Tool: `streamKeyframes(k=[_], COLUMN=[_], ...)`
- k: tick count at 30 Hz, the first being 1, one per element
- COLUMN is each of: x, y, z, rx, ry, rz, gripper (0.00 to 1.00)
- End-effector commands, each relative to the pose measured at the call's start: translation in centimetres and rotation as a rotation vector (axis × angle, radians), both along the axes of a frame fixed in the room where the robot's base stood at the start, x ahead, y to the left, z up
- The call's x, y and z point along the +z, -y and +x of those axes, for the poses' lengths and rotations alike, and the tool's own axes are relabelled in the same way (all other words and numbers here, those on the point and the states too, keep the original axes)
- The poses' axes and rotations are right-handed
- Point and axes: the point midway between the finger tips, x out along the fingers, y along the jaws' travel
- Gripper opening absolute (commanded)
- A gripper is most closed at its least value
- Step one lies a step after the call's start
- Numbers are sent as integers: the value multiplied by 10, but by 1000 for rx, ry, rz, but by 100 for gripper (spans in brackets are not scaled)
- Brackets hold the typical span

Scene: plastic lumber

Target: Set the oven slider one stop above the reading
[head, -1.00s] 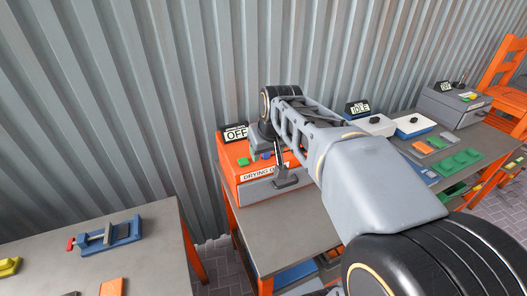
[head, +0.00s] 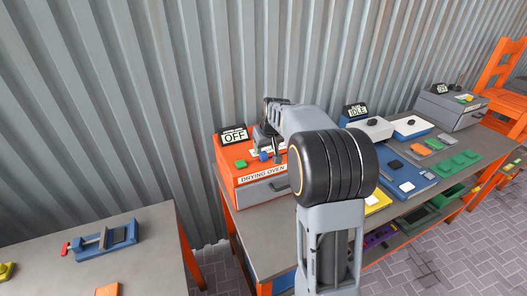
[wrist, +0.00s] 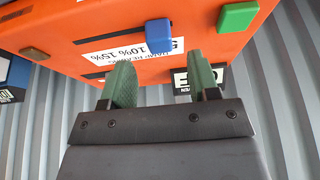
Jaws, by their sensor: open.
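The orange drying oven (head: 228,180) stands on the middle bench, with an OFF display (head: 235,136) at its back left. Its top carries a green button (head: 241,164) and a blue knob (head: 264,156). In the wrist view the oven (wrist: 210,42) appears upside down, with the blue knob (wrist: 158,36) by a dark slot, the green button (wrist: 238,16) and a white label (wrist: 125,50) reading 10% and 15%, partly hidden. My gripper (wrist: 160,65) is open and empty near the oven top; its green fingers are apart from the blue knob. The reading is not legible.
A brown knob (wrist: 35,54) sits on the oven edge. Right of the oven stand an IDLE display (head: 356,111), white-topped boxes and a grey box (head: 450,108). A blue vise (head: 105,240) lies on the left bench. The corrugated wall is close behind.

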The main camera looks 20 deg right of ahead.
Motion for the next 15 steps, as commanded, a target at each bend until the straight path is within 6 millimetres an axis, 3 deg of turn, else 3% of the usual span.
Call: streamKeyframes(k=[6, 15], x=[-26, -38], y=[0, 0], z=[10, 15], rx=[-1, 0], ry=[-3, -1], rz=[1, 0], gripper=[55, 55])
